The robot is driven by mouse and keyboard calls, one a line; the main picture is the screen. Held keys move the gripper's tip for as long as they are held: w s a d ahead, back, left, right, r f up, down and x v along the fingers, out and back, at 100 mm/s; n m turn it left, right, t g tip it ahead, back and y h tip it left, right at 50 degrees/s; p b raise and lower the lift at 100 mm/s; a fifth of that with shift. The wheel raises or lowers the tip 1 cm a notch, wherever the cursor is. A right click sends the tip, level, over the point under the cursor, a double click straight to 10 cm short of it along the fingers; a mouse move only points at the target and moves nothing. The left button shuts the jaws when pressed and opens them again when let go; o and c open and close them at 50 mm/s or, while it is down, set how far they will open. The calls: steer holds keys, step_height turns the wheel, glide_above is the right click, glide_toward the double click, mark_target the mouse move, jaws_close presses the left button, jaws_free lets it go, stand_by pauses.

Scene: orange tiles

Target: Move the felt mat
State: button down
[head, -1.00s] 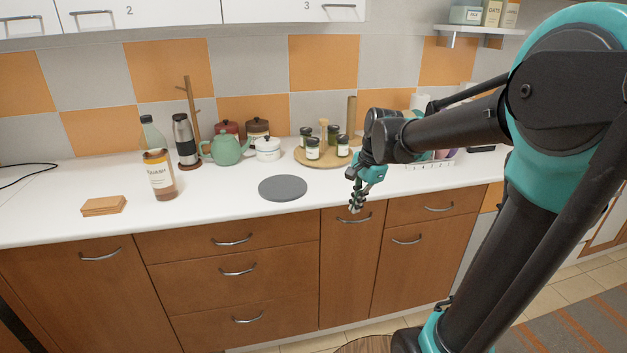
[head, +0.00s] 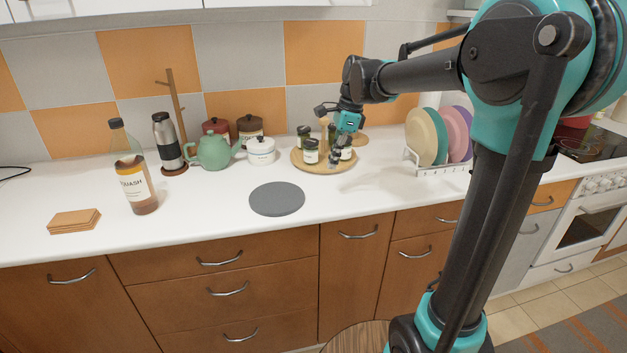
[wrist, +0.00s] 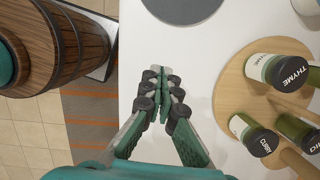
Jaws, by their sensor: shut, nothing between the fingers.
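The felt mat (head: 277,199) is a flat dark grey disc lying on the white counter, near its front edge. Part of it also shows at the top of the wrist view (wrist: 183,8). My gripper (head: 335,160) is over the counter, to the right of the mat and above it, in front of the round wooden board in the head view. In the wrist view my gripper (wrist: 163,100) has its fingertips together with nothing between them, apart from the mat.
A round wooden board (head: 312,168) with several spice jars stands behind and right of the mat. A squash bottle (head: 134,185), cork coasters (head: 74,221), a flask (head: 166,140), a green teapot (head: 212,151) and a white pot (head: 261,152) stand leftward. A plate rack (head: 440,170) is at right.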

mark_target(237, 204)
steer(key=x, duration=1)
steer(key=shift+a+f, duration=0.1)
steer(key=shift+a, duration=0.1)
steer(key=shift+s+a, duration=0.2)
steer(key=shift+a, duration=1.05)
steer(key=shift+s+a, duration=0.1)
steer(key=shift+a, duration=0.45)
steer(key=shift+a, duration=0.1)
steer(key=s+a, duration=0.1)
steer(key=a, duration=0.6)
steer(key=s+a, duration=0.1)
steer(key=a, duration=0.6)
steer(key=s+a, duration=0.1)
steer(key=a, duration=0.5)
steer(key=shift+s+a, duration=0.15)
steer(key=shift+a, duration=0.25)
